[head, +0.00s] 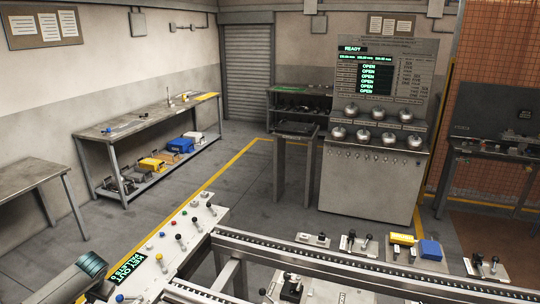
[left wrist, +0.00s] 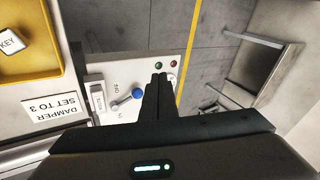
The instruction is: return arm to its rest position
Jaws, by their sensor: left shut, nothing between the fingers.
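My left gripper (left wrist: 158,78) is shut with nothing between its fingers in the left wrist view. Its dark fingers reach over a pale panel, close beside a lever with a blue knob (left wrist: 138,93). I cannot tell whether they touch the panel. In the head view, a dark rounded part of my left arm shows at the bottom left corner; the fingertips are not clear there. My right arm and gripper are not in view.
A control panel (head: 165,250) with coloured knobs and a green display stands beside a conveyor rail (head: 330,254). Pallets with black, yellow and blue parts (head: 415,249) lie along it. A grey cabinet (head: 370,180) stands behind. The floor at left centre is clear.

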